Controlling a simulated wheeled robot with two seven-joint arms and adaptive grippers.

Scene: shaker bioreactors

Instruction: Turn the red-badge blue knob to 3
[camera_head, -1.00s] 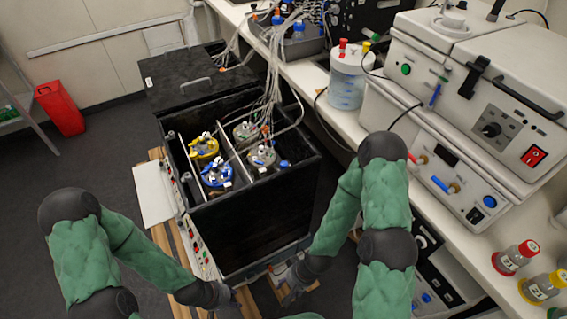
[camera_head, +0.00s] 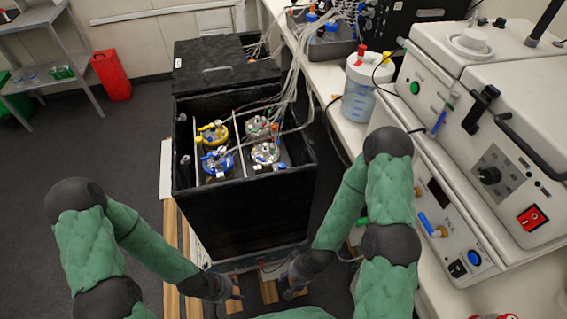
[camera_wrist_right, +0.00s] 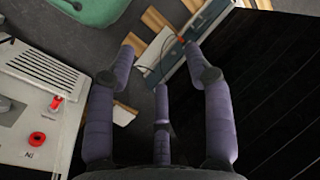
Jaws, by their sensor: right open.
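I cannot make out a blue knob with a red badge in either view. A blue knob-like part (camera_head: 425,222) sits on the front of the white bench instrument (camera_head: 400,165), but no red badge can be read on it. My left gripper (camera_head: 232,292) is low in front of the black shaker box (camera_head: 245,225), too small to tell its opening. My right gripper (camera_head: 295,286) is low at the box's front right. In the right wrist view its fingers (camera_wrist_right: 160,62) are spread and empty, with the box's dark wall beside them.
Yellow-topped (camera_head: 212,133) and blue-topped vessels (camera_head: 217,161) stand in the open box, with tubes running up. A white instrument with a red knob (camera_wrist_right: 38,139) is at left in the wrist view. The white bench (camera_head: 350,133) bounds the right; dark floor is free at left.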

